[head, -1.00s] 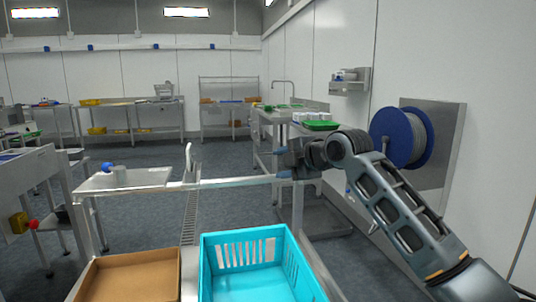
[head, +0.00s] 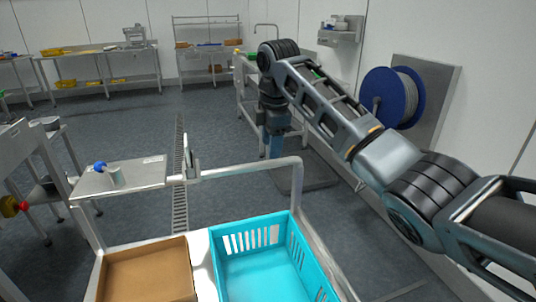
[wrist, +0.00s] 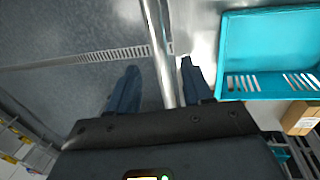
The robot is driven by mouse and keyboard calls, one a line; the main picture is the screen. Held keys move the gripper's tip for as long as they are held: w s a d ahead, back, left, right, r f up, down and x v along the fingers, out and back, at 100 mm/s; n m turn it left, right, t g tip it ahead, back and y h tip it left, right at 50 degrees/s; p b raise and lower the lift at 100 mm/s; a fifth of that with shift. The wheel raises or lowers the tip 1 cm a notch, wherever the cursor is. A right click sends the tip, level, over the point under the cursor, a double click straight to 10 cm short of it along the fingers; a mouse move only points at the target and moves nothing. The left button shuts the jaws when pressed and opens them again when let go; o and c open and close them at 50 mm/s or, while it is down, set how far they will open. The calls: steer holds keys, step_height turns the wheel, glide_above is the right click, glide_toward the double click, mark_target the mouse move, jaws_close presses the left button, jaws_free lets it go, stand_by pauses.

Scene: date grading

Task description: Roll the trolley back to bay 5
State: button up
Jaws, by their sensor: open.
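The trolley's metal push rail (head: 245,170) runs across the front of the head view, and the trolley carries a cyan crate (head: 297,240) and a cardboard box (head: 186,268). My gripper (head: 275,148) points down by the right part of the rail, its fingers open and empty. In the wrist view, the rail (wrist: 158,50) passes between the two open fingers of my gripper (wrist: 160,72); whether either finger touches it I cannot tell. The crate (wrist: 232,55) lies to the right there. No bay 5 marking is readable.
A blue reel (head: 388,98) hangs on the right wall. The floor (head: 140,128) ahead is open, with a drain grate (head: 180,200).

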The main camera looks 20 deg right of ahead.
mark_target(270, 161)
steer(key=f, duration=0.2)
steer(key=w+f, duration=0.1)
steer(key=f, duration=0.2)
steer(key=shift+f, duration=0.25)
steer(key=shift+c, duration=0.2)
jaws_close()
